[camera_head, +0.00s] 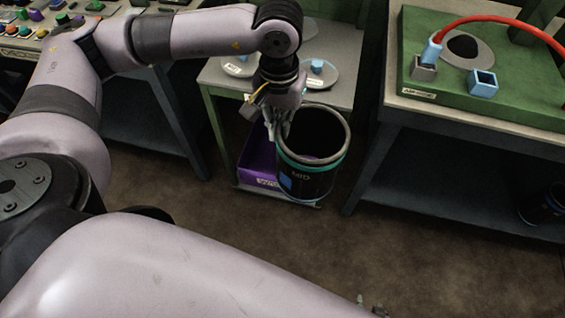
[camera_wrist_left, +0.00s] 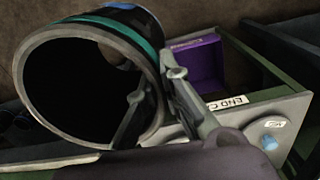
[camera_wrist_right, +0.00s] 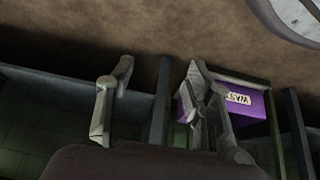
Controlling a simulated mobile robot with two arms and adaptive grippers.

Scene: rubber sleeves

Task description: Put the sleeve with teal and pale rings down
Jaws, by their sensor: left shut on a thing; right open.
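The black sleeve (camera_head: 318,181) has a teal ring below its pale rim and a "MID" label. In the head view it is roughly upright, open end up, in front of the small table. My left gripper (camera_head: 277,121) is shut on its wall near the rim. In the left wrist view the sleeve (camera_wrist_left: 148,42) fills the left side, with the gripper (camera_wrist_left: 158,88) pinching its wall. Whether its bottom touches the low shelf cannot be told. My right gripper (camera_wrist_right: 157,95) is open and empty; only a tip (camera_head: 377,310) shows in the head view.
A purple bin (camera_head: 258,163) stands low beside the sleeve, partly hidden by it; it also shows in the right wrist view (camera_wrist_right: 249,110). The small table (camera_head: 338,94) above bears pale discs with blue pegs. A bench with a green board (camera_head: 420,75) stands right. Open floor lies in front.

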